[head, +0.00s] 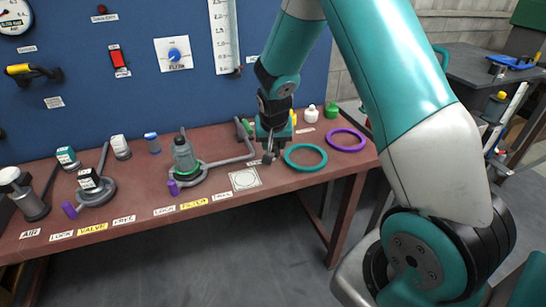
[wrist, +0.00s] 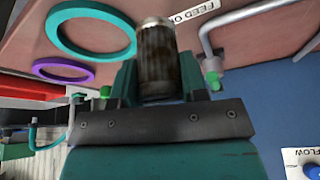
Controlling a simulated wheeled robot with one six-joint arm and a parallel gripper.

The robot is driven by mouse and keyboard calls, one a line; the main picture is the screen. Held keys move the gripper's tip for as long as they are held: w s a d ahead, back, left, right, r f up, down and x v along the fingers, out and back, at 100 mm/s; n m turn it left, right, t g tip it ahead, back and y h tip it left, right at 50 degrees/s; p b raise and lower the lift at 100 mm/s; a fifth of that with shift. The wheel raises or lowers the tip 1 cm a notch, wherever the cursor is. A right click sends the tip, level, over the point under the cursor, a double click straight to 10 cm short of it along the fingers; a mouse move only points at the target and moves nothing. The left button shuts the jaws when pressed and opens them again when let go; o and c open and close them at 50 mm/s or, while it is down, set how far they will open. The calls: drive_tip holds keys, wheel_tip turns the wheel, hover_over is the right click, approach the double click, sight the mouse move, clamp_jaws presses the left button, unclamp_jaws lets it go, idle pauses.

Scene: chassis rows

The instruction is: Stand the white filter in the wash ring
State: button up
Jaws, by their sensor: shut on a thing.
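My gripper (head: 271,147) is shut on a dark, ribbed cylinder (wrist: 158,65) with a pale end cap, which looks like a filter but not plainly white. The gripper holds it above the bench, just left of a teal ring (head: 305,157). In the wrist view, the cylinder sits between the teal fingers (wrist: 160,85), beside the teal ring (wrist: 60,45). A purple ring (head: 345,139) lies farther right. I cannot tell which ring is the wash ring. A small white-topped bottle (head: 311,115) stands behind the rings.
A grey-green housing (head: 185,157) on a pipe stands left of the gripper. A white square with a circle (head: 245,179) lies at the bench front. Several jars and pipe fittings (head: 95,185) fill the left. A blue panel (head: 130,60) rises behind the bench.

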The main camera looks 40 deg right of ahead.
sight(273, 146)
drive_tip(key=shift+f, duration=2.75)
drive_tip(key=shift+f, duration=0.2)
drive_tip(key=o, duration=0.9)
drive_tip(key=v, duration=1.1)
drive_tip(key=shift+r+b, duration=0.35)
drive_tip(key=s+a+r+n+g+y, duration=0.1)
drive_tip(key=s+a+r+n+y, duration=0.1)
drive_tip(key=s+a+r+n, duration=0.45)
drive_tip(key=s+a+r+n+y, duration=0.1)
drive_tip(key=s+a+r+y, duration=0.3)
drive_tip(key=a, duration=0.5)
drive_tip(key=s+a+r+n+g, duration=0.1)
drive_tip(key=s+a+n, duration=0.2)
drive_tip(key=s, duration=0.4)
drive_tip(key=s+a+r+n+g, duration=0.1)
drive_tip(key=s+a+n, duration=0.2)
drive_tip(key=s, duration=0.4)
drive_tip(key=shift+s+a+r+g+y, duration=0.25)
drive_tip(key=shift+a+r+g+y, duration=0.05)
drive_tip(key=shift+r+g+y, duration=0.1)
